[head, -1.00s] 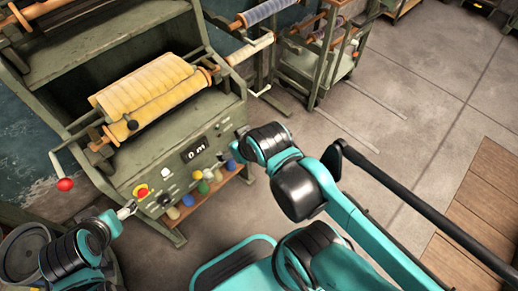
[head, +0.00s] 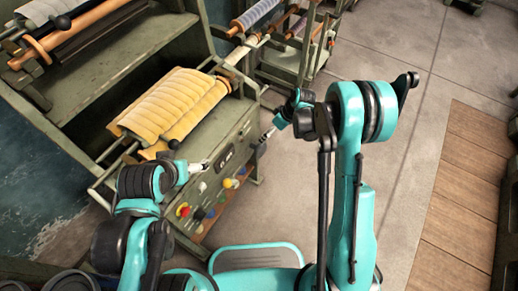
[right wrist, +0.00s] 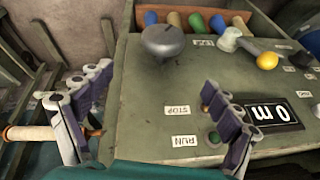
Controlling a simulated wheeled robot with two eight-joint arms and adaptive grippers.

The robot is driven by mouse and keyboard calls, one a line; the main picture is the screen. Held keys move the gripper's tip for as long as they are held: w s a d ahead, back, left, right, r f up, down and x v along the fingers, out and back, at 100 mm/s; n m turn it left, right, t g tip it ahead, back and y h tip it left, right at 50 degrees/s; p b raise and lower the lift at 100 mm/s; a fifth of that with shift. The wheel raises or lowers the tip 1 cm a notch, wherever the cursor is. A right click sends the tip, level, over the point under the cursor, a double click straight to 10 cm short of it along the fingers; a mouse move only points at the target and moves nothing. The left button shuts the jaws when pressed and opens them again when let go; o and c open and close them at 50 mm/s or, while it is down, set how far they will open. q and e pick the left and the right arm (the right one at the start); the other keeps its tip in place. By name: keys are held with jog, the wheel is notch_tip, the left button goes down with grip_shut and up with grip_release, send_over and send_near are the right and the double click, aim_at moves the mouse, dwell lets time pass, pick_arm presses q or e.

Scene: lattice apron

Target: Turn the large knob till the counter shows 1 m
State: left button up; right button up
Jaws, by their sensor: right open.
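The large knob (right wrist: 163,42) is a grey round cap standing out from the green machine panel in the right wrist view. In the head view I cannot make it out.
STOP (right wrist: 178,111) and RUN (right wrist: 184,141) labels lie near the right gripper's fingers. A roll of yellow cloth (head: 165,105) sits above the panel. Open floor (head: 405,60) lies to the right.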

aim_at(264, 145)
jog(key=shift+n+g+y, duration=0.4)
jog(key=shift+n, duration=0.3)
jog(key=x, duration=0.2)
jog(key=d+x, duration=0.1)
jog(key=x, duration=0.4)
jog(key=shift+s+d+f, duration=0.15)
jog(key=shift+d+f, duration=0.05)
jog(key=shift+f, duration=0.25)
jog(key=b+x, duration=0.3)
jog(key=x, duration=0.4)
jog(key=shift+a+f, duration=0.1)
jog(key=shift+f, duration=0.1)
jog(key=c, duration=1.2)
